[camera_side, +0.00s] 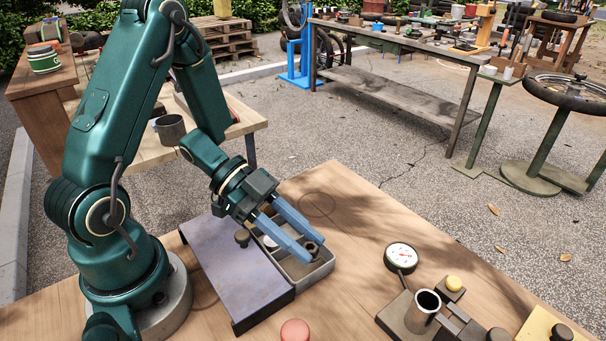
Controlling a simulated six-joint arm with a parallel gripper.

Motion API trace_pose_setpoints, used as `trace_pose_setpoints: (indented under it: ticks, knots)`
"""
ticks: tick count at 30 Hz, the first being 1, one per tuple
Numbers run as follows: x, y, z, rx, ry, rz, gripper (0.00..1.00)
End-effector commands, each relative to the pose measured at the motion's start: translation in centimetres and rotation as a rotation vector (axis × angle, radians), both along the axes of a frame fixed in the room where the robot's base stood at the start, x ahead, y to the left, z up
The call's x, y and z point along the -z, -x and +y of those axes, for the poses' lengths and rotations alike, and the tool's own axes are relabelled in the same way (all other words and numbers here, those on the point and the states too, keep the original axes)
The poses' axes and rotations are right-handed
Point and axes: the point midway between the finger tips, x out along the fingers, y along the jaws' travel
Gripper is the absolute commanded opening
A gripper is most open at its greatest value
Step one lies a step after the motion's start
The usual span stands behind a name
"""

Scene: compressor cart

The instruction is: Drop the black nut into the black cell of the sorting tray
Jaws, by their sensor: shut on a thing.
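My gripper (315,248) has two blue fingers that reach down over the grey sorting tray (308,278) from the upper left. The fingers are shut on the dark nut (311,247), which shows as a small ring between the fingertips. The nut is over the right part of the tray; I cannot tell its exact height or whether it touches the tray. The fingers hide part of the tray, and I cannot make out which cell is the black one. A pale piece (270,243) shows in the left part of the tray.
A raised grey-purple plate (235,275) with a dark knob (242,237) stands left of the tray. Right of it are a pressure gauge (401,257), a metal cylinder (422,311) and a yellow button (453,284). A red round piece (294,331) is in front. Bare wood lies behind the tray.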

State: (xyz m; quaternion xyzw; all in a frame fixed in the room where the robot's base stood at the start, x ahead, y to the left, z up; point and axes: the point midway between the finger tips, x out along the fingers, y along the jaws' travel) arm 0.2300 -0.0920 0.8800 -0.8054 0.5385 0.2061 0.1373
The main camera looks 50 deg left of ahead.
Motion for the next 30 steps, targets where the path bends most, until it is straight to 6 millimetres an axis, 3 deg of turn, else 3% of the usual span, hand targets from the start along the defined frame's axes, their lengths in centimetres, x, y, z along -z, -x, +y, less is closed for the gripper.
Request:
trace_pose_setpoints:
  ticks: [6,17,18,20,21,30]
  knots:
    - [1.5,0.0,0.0,-0.001,0.001,0.002,0.0]
    - [1.8,0.0,0.0,-0.001,-0.001,0.0,0.0]
    - [1.8,0.0,0.0,-0.001,-0.001,0.0,0.42]
    - [1.8,0.0,0.0,-0.001,-0.001,0.0,0.65]
    - [1.8,0.0,0.0,-0.001,-0.001,0.0,0.69]
    - [1.8,0.1,0.1,-0.001,-0.001,0.0,0.69]
